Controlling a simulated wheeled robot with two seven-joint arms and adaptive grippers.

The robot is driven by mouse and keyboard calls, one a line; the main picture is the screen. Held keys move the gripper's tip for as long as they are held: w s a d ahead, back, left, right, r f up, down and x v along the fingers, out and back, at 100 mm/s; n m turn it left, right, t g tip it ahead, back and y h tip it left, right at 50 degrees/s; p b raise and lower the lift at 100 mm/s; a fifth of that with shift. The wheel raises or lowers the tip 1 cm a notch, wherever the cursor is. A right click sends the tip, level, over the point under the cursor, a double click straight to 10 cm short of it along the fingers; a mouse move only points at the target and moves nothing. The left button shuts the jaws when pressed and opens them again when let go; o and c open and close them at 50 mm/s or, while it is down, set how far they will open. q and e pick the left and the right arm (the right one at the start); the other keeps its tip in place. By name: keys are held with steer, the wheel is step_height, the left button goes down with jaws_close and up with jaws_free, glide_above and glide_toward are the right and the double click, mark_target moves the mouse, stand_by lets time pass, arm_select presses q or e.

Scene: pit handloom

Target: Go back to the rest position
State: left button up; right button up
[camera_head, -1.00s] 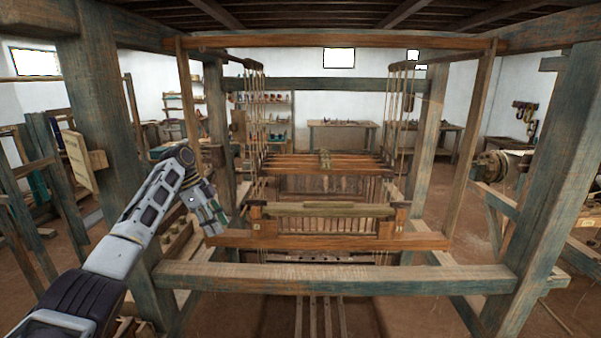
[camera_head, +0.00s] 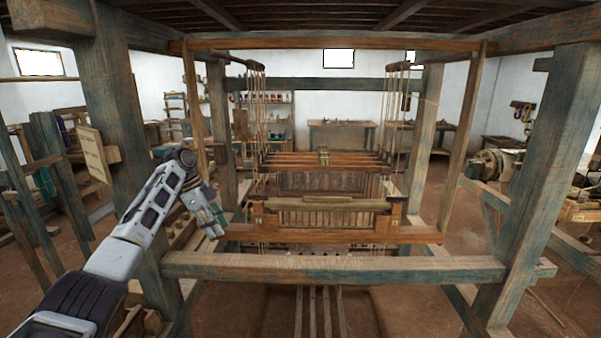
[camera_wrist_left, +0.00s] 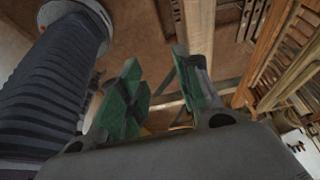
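My left arm comes in from the left in the head view. My left gripper (camera_head: 213,219) hangs beside the loom's left end, in front of the beater's left end in the picture. In the left wrist view the left gripper (camera_wrist_left: 157,66) shows two green-padded fingers apart with nothing between them. The loom's beater (camera_head: 330,234) lies level across the frame. The heddle bars (camera_head: 327,164) hang behind it on cords. My right gripper is not in view.
A thick front beam (camera_head: 330,268) crosses the loom between two big posts (camera_head: 550,160). A small board (camera_head: 92,153) is on the left post. Shelves (camera_head: 268,105) and a table (camera_head: 341,136) stand at the back wall. Bare floor shows at the lower right.

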arm_select(q)
step_height(320, 180, down, 17)
steer(key=n, duration=0.4)
steer(key=s+a+f+n+y+b, duration=0.15)
steer(key=s+f, duration=0.35)
steer(key=f, duration=0.8)
steer(key=s+f+n+t+y, duration=0.1)
steer(key=s+f+n, duration=0.35)
steer(key=f, duration=0.95)
steer(key=s+f+n+y+b, duration=0.1)
steer(key=s+f, duration=0.6)
steer(key=f, duration=0.6)
steer(key=s+f+n, duration=0.2)
steer(key=s+f, duration=1)
steer(key=s+f+n, duration=0.1)
steer(key=s+f, duration=0.3)
steer(key=s, duration=0.8)
steer(key=s+d+f+n+b, duration=0.1)
steer(key=s+f, duration=0.4)
steer(key=s, duration=0.8)
steer(key=s+f+n, duration=0.1)
steer(key=s+f, duration=0.4)
steer(key=s, duration=0.8)
steer(key=shift+d+f+y, duration=0.15)
steer(key=shift+d+y, duration=0.15)
steer(key=shift+y, duration=0.15)
